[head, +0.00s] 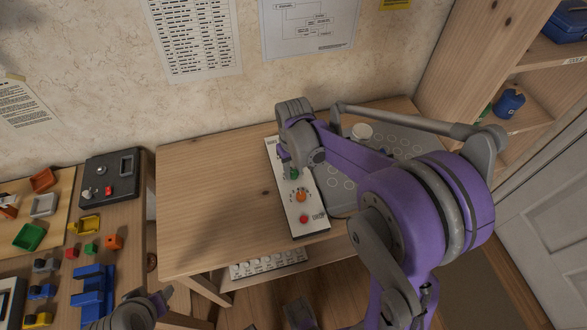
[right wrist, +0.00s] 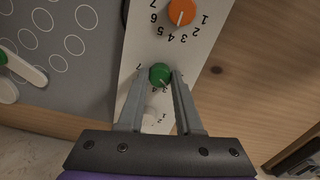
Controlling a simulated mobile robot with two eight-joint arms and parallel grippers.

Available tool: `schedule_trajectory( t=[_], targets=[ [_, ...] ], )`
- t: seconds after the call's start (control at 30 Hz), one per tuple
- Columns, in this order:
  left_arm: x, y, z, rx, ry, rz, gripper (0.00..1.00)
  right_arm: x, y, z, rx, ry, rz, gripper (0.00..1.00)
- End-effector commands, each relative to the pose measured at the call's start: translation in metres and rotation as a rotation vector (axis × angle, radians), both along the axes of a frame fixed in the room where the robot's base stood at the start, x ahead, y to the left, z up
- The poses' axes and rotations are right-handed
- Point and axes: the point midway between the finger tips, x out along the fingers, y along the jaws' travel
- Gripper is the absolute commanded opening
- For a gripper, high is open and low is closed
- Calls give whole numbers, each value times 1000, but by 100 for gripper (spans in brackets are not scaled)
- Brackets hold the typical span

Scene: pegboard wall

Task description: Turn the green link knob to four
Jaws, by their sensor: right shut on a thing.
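A white control panel (head: 312,226) lies on the wooden table and carries the green knob (right wrist: 160,74). In the head view the green knob (head: 294,174) shows just beside my right gripper (head: 290,168). In the right wrist view my right gripper (right wrist: 157,82) has a finger on each side of the green knob and is shut on it. A pale pointer mark on the knob points toward the lower right of that view. Its number scale is mostly hidden by the fingers, so the setting cannot be read. My left gripper (head: 143,308) is partly in view at the bottom left, its jaws unclear.
An orange knob (right wrist: 181,11) with a number scale and a red button (head: 304,219) sit on the same panel. A grey board with circles (right wrist: 60,50) lies beside it. The table's left part (head: 210,205) is clear. A side table holds coloured blocks and bins.

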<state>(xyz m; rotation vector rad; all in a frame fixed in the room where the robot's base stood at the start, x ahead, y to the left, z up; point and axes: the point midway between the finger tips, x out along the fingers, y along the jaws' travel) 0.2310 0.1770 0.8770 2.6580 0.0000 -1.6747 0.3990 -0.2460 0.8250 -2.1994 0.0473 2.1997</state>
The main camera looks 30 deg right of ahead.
Motion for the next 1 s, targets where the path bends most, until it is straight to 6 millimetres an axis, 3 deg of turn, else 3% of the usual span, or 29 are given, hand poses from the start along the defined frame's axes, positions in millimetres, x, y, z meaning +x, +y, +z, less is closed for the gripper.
schedule_trajectory(
  t=[1.0],
  targets=[
    [-3, 0, -16, 0, 6, 0, 50, 0, 0, 0, 0, -1, -834, 0]
  ],
)
